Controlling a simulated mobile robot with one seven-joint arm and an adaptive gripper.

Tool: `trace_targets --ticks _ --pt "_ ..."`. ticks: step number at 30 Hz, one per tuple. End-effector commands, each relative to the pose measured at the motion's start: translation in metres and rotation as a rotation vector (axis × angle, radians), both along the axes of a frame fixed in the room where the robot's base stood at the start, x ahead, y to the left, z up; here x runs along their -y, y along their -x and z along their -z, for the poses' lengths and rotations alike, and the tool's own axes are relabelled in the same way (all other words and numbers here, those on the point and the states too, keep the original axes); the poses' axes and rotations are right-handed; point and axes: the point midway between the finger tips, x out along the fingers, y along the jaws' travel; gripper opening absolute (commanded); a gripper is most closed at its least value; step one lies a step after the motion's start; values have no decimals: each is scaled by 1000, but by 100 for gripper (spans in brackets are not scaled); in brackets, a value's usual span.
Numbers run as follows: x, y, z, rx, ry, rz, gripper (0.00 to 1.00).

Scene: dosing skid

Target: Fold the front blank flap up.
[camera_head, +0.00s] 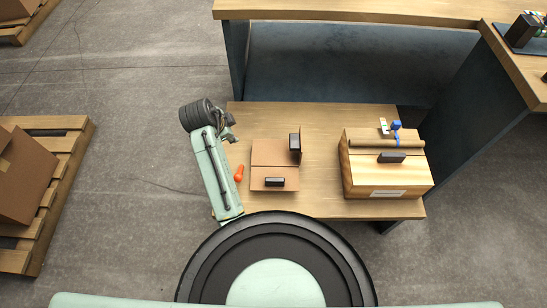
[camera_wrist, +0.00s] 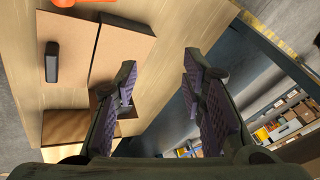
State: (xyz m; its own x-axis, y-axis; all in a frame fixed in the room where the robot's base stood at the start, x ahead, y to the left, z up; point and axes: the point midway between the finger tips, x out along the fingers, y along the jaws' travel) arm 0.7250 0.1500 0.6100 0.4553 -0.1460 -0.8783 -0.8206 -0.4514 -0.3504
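The brown cardboard blank (camera_head: 270,152) lies on the wooden table. Its front flap (camera_head: 262,173), on the side nearest my base, carries a dark handle block (camera_head: 275,182) and looks flat. It also shows at the left of the wrist view (camera_wrist: 75,40), with its dark block (camera_wrist: 51,62). The blank's right flap (camera_head: 305,150) appears to stand up, with a dark block (camera_head: 295,142) beside it. My gripper (camera_head: 230,128) is at the table's left edge, left of the blank and apart from it. In the wrist view its fingers (camera_wrist: 160,85) are spread with nothing between them.
An orange object (camera_head: 239,173) lies between my arm and the blank. A wooden box (camera_head: 388,178) with a dark handle and a blue item (camera_head: 396,127) stands at the table's right. A taller counter (camera_head: 370,10) runs behind. Pallets (camera_head: 60,140) stand on the floor at left.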

Motion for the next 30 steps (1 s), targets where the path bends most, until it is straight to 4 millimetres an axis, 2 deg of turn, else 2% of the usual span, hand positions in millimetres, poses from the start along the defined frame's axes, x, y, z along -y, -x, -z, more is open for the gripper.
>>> trace_targets --ticks 1,3,7,11,17,21,30 --pt "30 21 16 -102 30 125 38" --pt "63 48 36 -209 67 278 38" --pt "96 81 54 -318 117 455 38" --pt "106 91 65 -346 131 506 38" --pt "114 90 90 -343 130 503 38" --pt "125 90 115 -344 130 501 38" --pt "141 90 150 -343 129 499 38"
